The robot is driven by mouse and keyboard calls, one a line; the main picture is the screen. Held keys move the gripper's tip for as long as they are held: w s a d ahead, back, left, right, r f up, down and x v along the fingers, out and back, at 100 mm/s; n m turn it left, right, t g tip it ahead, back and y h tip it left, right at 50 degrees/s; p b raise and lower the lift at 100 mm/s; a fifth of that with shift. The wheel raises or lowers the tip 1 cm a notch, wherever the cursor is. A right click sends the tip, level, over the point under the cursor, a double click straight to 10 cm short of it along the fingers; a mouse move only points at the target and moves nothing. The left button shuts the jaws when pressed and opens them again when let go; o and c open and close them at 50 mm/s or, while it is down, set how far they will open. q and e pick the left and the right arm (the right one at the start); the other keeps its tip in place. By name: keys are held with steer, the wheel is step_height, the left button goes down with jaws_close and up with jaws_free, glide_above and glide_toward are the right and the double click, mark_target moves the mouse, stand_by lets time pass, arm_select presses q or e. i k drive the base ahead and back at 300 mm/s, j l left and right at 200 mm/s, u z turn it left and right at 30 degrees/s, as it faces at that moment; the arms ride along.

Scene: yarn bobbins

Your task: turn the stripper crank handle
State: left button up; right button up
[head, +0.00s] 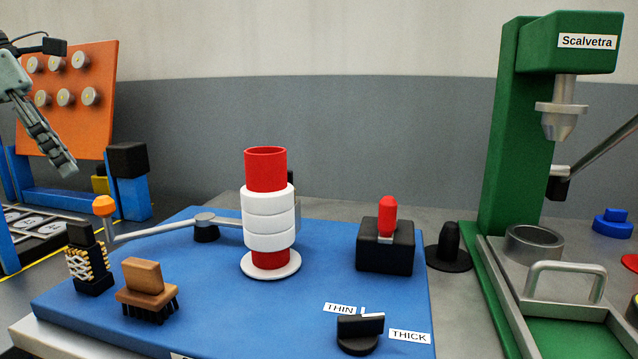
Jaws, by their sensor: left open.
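The crank is a grey arm (160,229) with an upright orange knob (104,206) at its left end, on the blue board (240,325). The arm runs from a round grey hub on a black post (206,228) behind the board's middle. A bobbin (268,215) with a red tube and white bands stands right of the hub and hides part of the arm behind it. My left gripper (65,165) is at the upper left, open and pointing down to the right, above and left of the orange knob, apart from it in the picture. My right gripper is not in view.
A black yarn-wound block (90,268) and a brown brush (146,290) stand just in front of the knob. An orange panel with round knobs (100,120) rises behind my gripper. A red-handled black box (386,240), a THIN/THICK dial (358,335) and a green press (515,110) are right.

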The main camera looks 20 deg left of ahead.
mark_target(388, 221)
steer(key=k, duration=1.5)
